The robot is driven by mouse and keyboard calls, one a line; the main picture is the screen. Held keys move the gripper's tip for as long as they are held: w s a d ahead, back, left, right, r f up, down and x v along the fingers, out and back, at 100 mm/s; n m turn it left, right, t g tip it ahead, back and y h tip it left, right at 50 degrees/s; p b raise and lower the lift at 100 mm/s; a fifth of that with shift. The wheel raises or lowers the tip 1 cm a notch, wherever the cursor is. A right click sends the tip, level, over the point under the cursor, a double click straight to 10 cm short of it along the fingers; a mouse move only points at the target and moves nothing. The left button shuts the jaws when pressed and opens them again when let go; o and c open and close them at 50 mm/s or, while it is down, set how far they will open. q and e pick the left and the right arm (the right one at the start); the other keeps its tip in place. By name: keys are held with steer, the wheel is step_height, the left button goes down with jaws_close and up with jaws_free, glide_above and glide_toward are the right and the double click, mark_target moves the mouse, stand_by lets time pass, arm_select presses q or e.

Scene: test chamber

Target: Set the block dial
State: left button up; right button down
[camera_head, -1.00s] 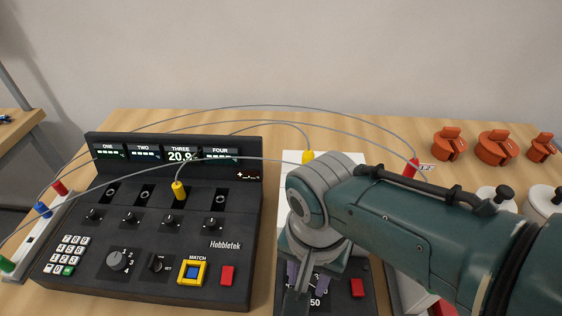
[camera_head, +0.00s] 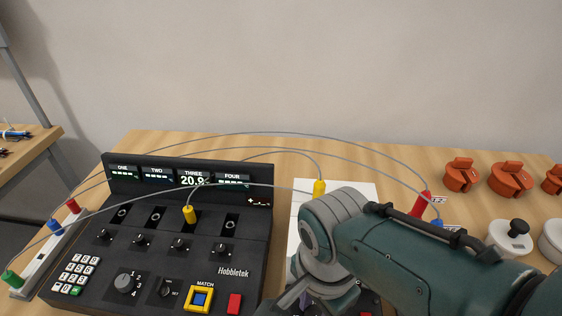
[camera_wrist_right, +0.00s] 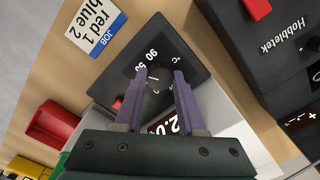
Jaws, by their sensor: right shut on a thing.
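The block dial (camera_wrist_right: 158,88), a small dark knob, sits on a dark panel (camera_wrist_right: 182,62) with white marks, of which 90 and 50 are readable. My right gripper (camera_wrist_right: 159,76) has its two purple fingers on either side of the dial, shut on it. A red-digit display (camera_wrist_right: 172,125) shows beside the dial, partly hidden by a finger; I read about 2.0. In the head view my right arm covers most of this panel, and only part of the right gripper (camera_head: 302,300) shows at the bottom edge. My left gripper is not in view.
The black Hobbletek console (camera_head: 236,250) stands left of my right arm; its THREE readout shows about 20.9. Cables run over it to a yellow plug (camera_head: 319,188) and a red plug (camera_head: 421,204). A job card (camera_wrist_right: 95,27) reads red 1, blue 2. Orange parts (camera_head: 510,180) stand at the right.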

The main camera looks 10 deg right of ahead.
mark_target(315, 314)
steer(key=c, duration=0.5)
jaws_free()
step_height(315, 314, up, 10)
steer(key=p, duration=0.6)
steer(key=shift+d, duration=0.1)
